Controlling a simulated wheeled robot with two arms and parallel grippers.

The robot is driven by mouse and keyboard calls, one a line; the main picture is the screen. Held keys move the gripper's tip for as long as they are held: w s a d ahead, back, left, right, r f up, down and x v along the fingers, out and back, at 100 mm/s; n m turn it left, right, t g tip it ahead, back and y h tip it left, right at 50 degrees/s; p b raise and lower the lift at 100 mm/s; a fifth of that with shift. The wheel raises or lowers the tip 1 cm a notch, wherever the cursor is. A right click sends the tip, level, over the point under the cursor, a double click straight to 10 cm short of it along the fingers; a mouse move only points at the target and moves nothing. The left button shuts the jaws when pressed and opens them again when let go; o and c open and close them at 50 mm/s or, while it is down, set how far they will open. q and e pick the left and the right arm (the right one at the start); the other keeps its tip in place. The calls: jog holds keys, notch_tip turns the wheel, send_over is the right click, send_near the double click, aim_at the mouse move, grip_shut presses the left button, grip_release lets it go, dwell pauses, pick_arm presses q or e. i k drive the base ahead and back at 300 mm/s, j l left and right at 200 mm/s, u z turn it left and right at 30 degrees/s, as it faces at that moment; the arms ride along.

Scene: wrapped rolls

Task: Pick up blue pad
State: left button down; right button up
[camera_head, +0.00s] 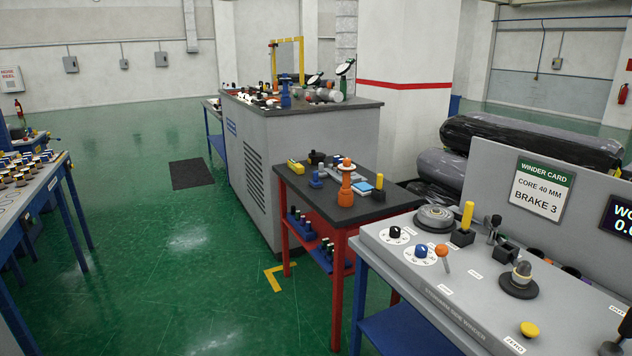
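A small flat light-blue pad (363,187) lies on the dark top of the red-legged table (318,200) in the middle of the view. It sits close to an orange post-like part (346,181) and a dark upright piece (379,188), which stand beside it. Neither of my grippers is in view.
A grey winder console (480,285) with knobs and levers fills the lower right. A tall grey cabinet (275,150) stands behind the red table. A blue bench (50,190) is at the left. Green floor (170,270) between is mostly clear. Black-wrapped rolls (525,140) lie behind the console.

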aim_at(315, 183)
jog(key=i+j+z, duration=0.1)
jog(key=i+j, duration=0.3)
jog(key=i, duration=0.25)
jog(key=i+j, duration=0.45)
jog(key=i, duration=0.15)
jog(key=i+j+z, duration=0.15)
jog(key=i+j, duration=0.3)
jog(key=i, duration=0.15)
